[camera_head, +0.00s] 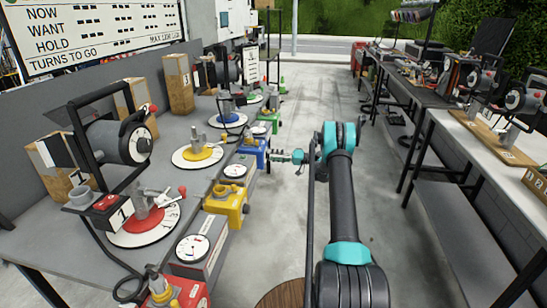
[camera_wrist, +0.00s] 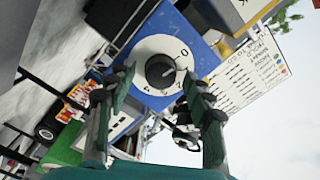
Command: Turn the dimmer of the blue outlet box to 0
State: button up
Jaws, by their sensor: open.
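The blue outlet box (camera_head: 254,149) stands at the front edge of the left bench in the head view. Its blue face (camera_wrist: 196,50) fills the upper middle of the wrist view. On that face is the dimmer, a black round knob (camera_wrist: 159,70) on a white numbered disc (camera_wrist: 150,46). The 0 is at the disc's upper right. The knob's exact setting is hard to read. My gripper (camera_wrist: 158,84) is open, with one finger on each side of the knob in the picture; contact cannot be told. In the head view my gripper (camera_head: 282,156) is beside the blue box, on its aisle side.
A yellow box (camera_head: 227,204) and a red box (camera_head: 178,294) stand nearer along the bench edge, a green box (camera_head: 268,121) farther. Numbered turntables and winders line the left bench (camera_head: 120,250). A second bench is at right. The aisle floor (camera_head: 320,105) is clear.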

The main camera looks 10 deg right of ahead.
jog(key=v, duration=1.2)
jog(key=s+a+r+m+g+h, duration=0.1)
jog(key=s+a+r+h, duration=0.4)
jog(key=s, duration=0.4)
jog(key=s+a+r+m+g+h, duration=0.1)
jog(key=s+a+r+h, duration=0.4)
jog(key=s+a, duration=0.4)
jog(key=s+d+f+h, duration=0.1)
jog(key=s+d+h, duration=0.1)
jog(key=s, duration=0.9)
jog(key=s+d+f+h, duration=0.1)
jog(key=s+d+h, duration=0.1)
jog(key=s, duration=0.9)
jog(key=s+d+f+h, duration=0.1)
jog(key=s+d+h, duration=0.1)
jog(key=s, duration=1)
jog(key=shift+f+m+t+h, duration=0.3)
jog(key=shift+h, duration=0.3)
